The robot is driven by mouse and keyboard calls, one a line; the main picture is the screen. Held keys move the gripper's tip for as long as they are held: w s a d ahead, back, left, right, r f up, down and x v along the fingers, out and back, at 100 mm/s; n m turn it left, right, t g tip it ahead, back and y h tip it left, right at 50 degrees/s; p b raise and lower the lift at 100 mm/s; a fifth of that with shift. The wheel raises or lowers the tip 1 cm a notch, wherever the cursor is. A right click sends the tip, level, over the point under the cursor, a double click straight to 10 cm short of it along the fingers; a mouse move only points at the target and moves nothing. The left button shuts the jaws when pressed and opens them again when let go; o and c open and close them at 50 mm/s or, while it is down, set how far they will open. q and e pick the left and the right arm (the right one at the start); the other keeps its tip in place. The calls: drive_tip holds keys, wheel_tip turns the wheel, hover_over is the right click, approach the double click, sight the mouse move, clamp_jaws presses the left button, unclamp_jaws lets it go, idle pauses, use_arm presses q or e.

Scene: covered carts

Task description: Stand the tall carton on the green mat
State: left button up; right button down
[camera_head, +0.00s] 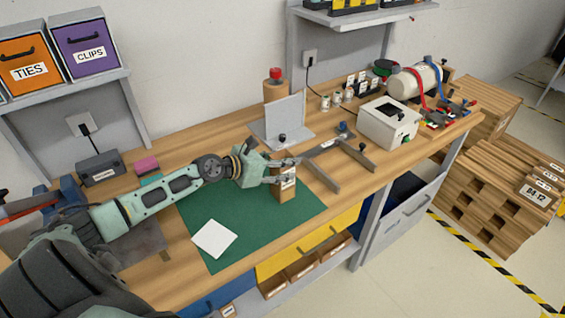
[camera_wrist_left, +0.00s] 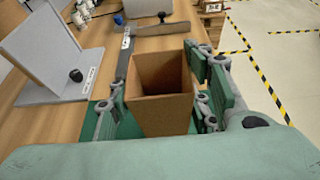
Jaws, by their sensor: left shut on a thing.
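The tall carton (camera_head: 286,187) is a narrow brown cardboard box with a pale label, upright over the right part of the green mat (camera_head: 258,222). I cannot tell whether its base touches the mat. In the left wrist view the carton (camera_wrist_left: 160,114) shows its open, empty-looking top. My left gripper (camera_head: 283,172) is shut on the carton, with a finger on each side; the gripper also shows in the wrist view (camera_wrist_left: 158,112). My right gripper is not in view.
A white square sheet (camera_head: 214,238) lies on the mat's front left. A grey angle plate (camera_head: 284,120) stands behind the carton. A grey square tool (camera_head: 322,172) lies close to its right. A white box (camera_head: 388,122) stands farther right.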

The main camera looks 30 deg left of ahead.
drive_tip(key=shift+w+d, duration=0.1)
use_arm(q)
drive_tip(key=o, duration=0.7)
drive_tip(key=shift+f, duration=0.15)
drive_tip(key=o, duration=0.4)
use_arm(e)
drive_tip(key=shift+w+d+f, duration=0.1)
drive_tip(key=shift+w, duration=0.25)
use_arm(q)
drive_tip(key=shift+o, duration=0.2)
drive_tip(key=b+v, duration=0.2)
drive_tip(key=v, duration=1)
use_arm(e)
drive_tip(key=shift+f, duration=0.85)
